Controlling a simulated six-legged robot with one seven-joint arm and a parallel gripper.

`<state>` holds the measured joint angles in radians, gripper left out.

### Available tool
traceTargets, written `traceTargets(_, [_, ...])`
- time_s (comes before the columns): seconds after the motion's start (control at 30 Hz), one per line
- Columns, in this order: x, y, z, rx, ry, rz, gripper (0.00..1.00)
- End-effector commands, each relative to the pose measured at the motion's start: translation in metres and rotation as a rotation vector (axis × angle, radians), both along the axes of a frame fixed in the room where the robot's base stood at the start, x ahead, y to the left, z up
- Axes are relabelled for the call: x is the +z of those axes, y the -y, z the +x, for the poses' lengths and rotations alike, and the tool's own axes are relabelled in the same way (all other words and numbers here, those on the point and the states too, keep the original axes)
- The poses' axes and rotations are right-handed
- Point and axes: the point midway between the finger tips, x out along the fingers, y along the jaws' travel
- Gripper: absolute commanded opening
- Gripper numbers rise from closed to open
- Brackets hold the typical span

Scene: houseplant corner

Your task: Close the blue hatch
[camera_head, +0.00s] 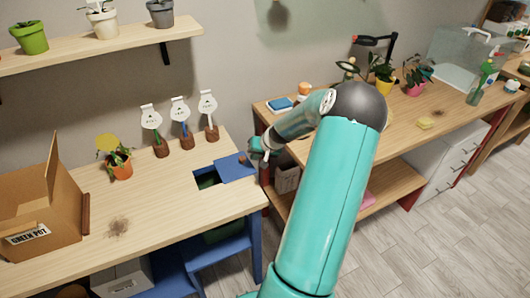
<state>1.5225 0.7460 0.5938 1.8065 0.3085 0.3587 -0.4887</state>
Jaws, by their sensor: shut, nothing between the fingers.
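The blue hatch (236,168) is a flat blue panel with a small reddish-brown knob near its far right corner. It lies at the right end of the wooden table. A dark rectangular opening (207,179) shows to the left of the panel, with something green inside. My gripper (256,153) is at the table's right edge, close beside the knob. It is small in the picture and I cannot tell whether it touches the knob. It is shut and holds nothing. My teal arm hides part of the area to its right.
A cardboard box marked "GREEN POT" (50,212) stands at the table's left. A potted plant (119,164) and several labelled stakes (181,125) stand along the back. A shelf with pots (105,48) hangs above. A second wooden bench (425,108) stands to the right.

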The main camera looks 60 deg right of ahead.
Motion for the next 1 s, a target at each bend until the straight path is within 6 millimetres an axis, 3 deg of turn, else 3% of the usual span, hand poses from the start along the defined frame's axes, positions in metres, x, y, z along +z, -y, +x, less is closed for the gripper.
traceTargets(0.2, [-0.003, -0.009, 0.013, -0.001, -0.001, 0.0, 0.0])
traceTargets(0.57, [-0.003, -0.011, 0.015, 0.0, 0.0, 0.0, 0.0])
traceTargets(0.67, [-0.002, -0.022, 0.022, 0.004, -0.001, 0.0, 0.0])
traceTargets(1.0, [-0.003, -0.093, 0.063, 0.005, -0.003, 0.002, 0.0])
